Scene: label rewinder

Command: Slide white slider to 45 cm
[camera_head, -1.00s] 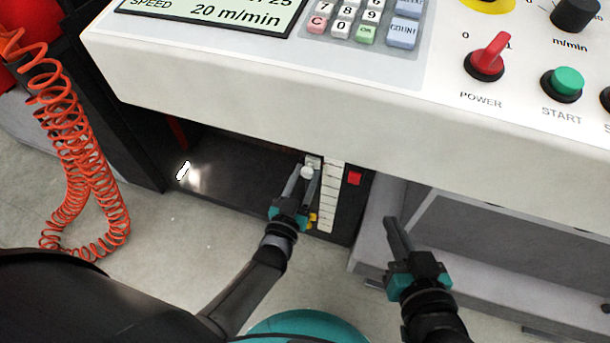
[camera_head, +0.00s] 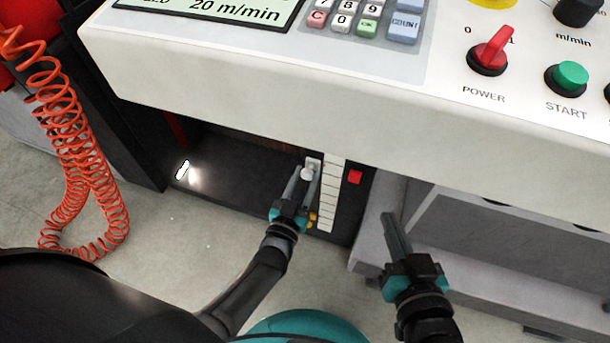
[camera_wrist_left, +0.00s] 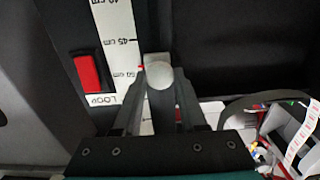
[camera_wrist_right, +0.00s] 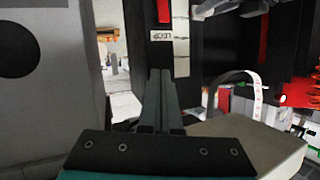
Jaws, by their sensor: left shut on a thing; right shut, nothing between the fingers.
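The white slider has a round pale knob (camera_head: 308,174) at the upper end of a white scale strip (camera_head: 331,196) under the machine's front panel. In the left wrist view the knob (camera_wrist_left: 160,75) sits between my left fingertips, and a small red pointer beside it lies near the 50 cm mark, slightly toward 45 cm. The 45 cm mark (camera_wrist_left: 122,41) is farther up that picture. My left gripper (camera_head: 305,178) is shut on the knob. My right gripper (camera_head: 389,218) is shut and empty, to the right of the scale; its closed fingers (camera_wrist_right: 161,85) show in the right wrist view.
A red square button (camera_head: 355,177) is right of the scale. The white control panel (camera_head: 270,90) overhangs above, with a red power switch (camera_head: 493,50) and green start button (camera_head: 567,78). An orange coiled hose (camera_head: 80,150) hangs at left. A grey ledge (camera_head: 470,270) is at right.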

